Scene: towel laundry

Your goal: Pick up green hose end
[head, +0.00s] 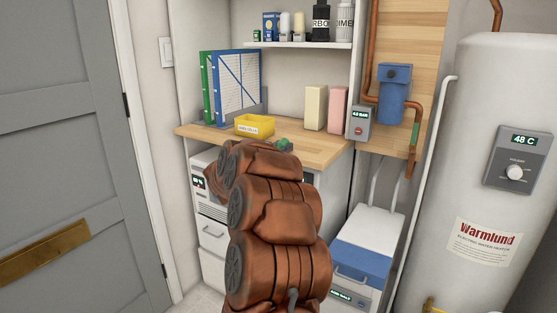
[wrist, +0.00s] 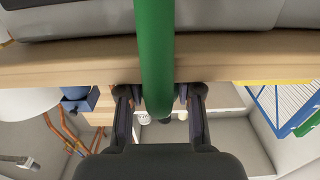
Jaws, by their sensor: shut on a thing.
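The green hose end (wrist: 154,50) runs as a thick green cylinder down from the top of the wrist view. It passes between the two dark fingers of my gripper (wrist: 157,93). The fingers press on it from both sides, so my gripper is shut on it. In the head view, a small green bit (head: 284,145) shows just past my copper-coloured arm, over the wooden worktop (head: 320,146). My arm hides the gripper and the rest of the hose there.
Cream and pink boxes (head: 316,106) stand right of my arm. A blue filter (head: 394,92) hangs on the wall, and a white water heater (head: 480,180) fills the right.

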